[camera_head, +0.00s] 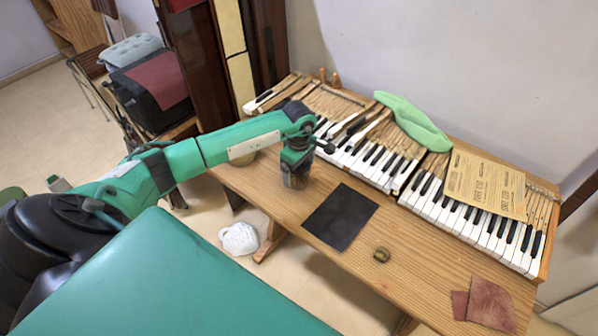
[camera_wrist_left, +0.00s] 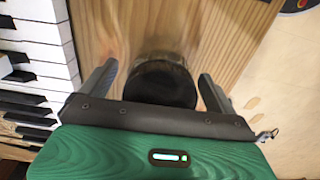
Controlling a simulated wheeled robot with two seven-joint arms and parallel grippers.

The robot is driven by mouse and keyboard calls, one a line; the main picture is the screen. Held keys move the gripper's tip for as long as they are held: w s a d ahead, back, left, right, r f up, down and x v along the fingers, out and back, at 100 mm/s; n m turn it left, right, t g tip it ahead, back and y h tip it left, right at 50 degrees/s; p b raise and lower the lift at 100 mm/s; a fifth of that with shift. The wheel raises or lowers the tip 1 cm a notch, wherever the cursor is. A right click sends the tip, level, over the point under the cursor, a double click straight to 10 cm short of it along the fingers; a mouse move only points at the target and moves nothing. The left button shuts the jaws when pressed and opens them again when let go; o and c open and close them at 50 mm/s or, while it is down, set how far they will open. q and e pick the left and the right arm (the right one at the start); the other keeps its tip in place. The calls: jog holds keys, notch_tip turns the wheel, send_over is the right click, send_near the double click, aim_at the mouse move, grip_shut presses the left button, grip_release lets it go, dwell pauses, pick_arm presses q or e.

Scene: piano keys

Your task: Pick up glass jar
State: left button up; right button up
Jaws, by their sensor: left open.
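The glass jar (camera_head: 296,178) stands on the wooden bench near its left end, directly below my left gripper (camera_head: 297,157). In the left wrist view the jar shows as a dark round lid (camera_wrist_left: 161,83) with a clear glass edge above it. My left gripper (camera_wrist_left: 157,88) is open, with one finger on each side of the jar and visible gaps between. The jar's upper part is hidden by the gripper in the head view. My right gripper is not in view.
Piano keys (camera_head: 480,228) line the back of the wooden bench (camera_head: 420,262). A black sheet (camera_head: 340,216) lies right of the jar, with a small metal ring-like piece (camera_head: 381,254) and brown leather scraps (camera_head: 490,304) farther right. A green cloth (camera_head: 412,122) and brown paper (camera_head: 487,184) lie on the keys.

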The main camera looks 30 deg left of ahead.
pick_arm(q)
jog(key=c, duration=1.2)
jog(key=shift+c, duration=0.7)
jog(key=shift+w+r, duration=0.1)
jog(key=shift+r, duration=0.05)
